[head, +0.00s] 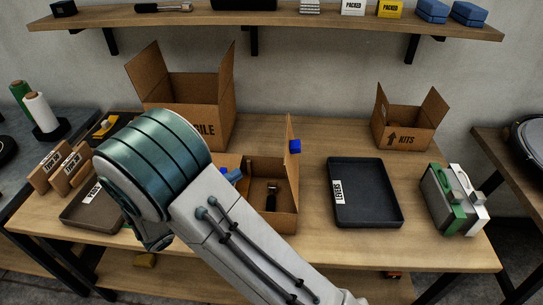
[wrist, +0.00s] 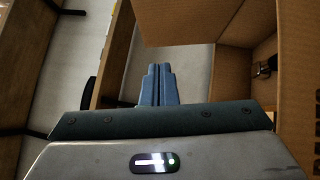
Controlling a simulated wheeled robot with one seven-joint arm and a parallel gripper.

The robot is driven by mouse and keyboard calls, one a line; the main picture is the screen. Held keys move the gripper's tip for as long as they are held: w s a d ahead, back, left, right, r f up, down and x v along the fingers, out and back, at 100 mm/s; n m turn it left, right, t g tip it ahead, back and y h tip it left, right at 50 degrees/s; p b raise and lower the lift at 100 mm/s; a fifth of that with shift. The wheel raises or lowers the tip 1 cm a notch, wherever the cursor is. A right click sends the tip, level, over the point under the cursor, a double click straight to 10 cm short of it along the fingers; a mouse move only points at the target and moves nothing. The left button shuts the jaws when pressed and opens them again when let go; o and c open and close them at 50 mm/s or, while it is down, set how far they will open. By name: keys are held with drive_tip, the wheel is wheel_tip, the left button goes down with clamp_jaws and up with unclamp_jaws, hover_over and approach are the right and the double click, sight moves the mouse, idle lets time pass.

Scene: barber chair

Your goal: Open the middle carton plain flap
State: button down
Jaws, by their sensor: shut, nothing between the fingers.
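The middle carton (head: 286,222) stands open-topped on the workbench, partly hidden by my arm. Its right flap (head: 290,135) stands upright and carries a blue tab (head: 295,146). A dark-handled tool (head: 271,197) is inside the carton. The plain flap on its left side cannot be made out clearly behind my arm. My gripper (head: 232,176) is at the carton's left side, mostly hidden by my arm. In the wrist view my gripper (wrist: 158,82) has its blue fingers together and empty, close to cardboard panels (wrist: 185,22). Contact cannot be told.
A large open carton (head: 185,95) stands behind left, and a small KITS carton (head: 405,122) at the back right. A black LEVERS tray (head: 370,195) lies right of the middle carton, with green and white cases (head: 455,200) beyond. A shelf (head: 270,22) runs above.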

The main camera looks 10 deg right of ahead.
drive_tip(key=s+d+p+x, duration=0.1)
drive_tip(key=s+p+x, duration=0.1)
drive_tip(key=x, duration=1)
drive_tip(key=shift+d+r+t, duration=0.25)
drive_tip(key=shift+r+t, duration=0.05)
drive_tip(key=shift+r, duration=0.1)
drive_tip(key=shift+w, duration=0.15)
